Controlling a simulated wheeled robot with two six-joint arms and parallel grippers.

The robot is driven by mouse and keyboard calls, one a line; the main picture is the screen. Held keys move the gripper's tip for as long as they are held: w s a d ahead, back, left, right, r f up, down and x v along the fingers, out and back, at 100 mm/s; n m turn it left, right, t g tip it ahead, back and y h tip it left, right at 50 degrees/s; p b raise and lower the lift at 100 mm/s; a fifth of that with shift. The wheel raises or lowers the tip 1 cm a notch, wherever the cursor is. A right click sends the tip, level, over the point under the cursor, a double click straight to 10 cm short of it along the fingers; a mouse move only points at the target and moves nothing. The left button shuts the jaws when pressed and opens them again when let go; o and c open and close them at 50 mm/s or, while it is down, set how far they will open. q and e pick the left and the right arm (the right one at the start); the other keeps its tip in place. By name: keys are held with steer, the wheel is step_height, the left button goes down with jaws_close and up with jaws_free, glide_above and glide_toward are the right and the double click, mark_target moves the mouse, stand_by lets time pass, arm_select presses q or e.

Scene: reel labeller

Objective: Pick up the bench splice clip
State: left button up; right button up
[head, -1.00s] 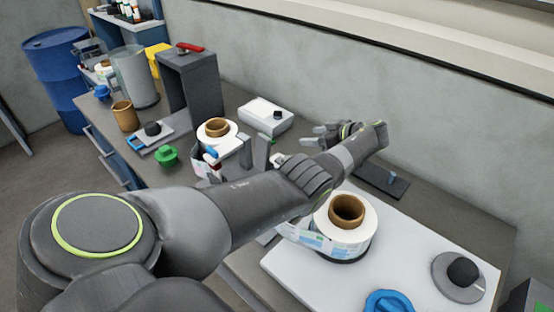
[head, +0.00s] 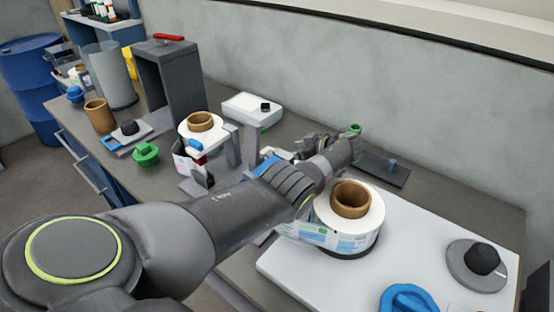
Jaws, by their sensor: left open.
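I cannot tell for certain which item is the bench splice clip. A small green item (head: 355,129) shows just behind my left wrist, mostly hidden by it. My left gripper (head: 306,143) is open, low over the back of the bench, right of the white box. Its fingers are dark, small and partly hidden by my own arm, and I see nothing held in them. My right gripper is not in view.
A label reel (head: 350,199) stands on a white board (head: 410,238) beside my forearm. A white box (head: 252,110), grey stand (head: 174,78) and green knob (head: 146,154) are to the left.

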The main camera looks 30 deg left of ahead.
mark_target(277, 149)
arm_select(q)
steer(key=b+x, duration=0.1)
steer(key=x, duration=0.2)
steer(key=shift+f, duration=0.1)
steer(key=b+x, duration=0.3)
steer(key=x, duration=0.1)
steer(key=shift+a+f, duration=0.2)
steer(key=shift+w+a+f, duration=0.1)
steer(key=shift+w+a, duration=0.05)
steer(key=shift+a, duration=0.25)
steer(key=shift+c, duration=0.5)
steer(key=c, duration=1)
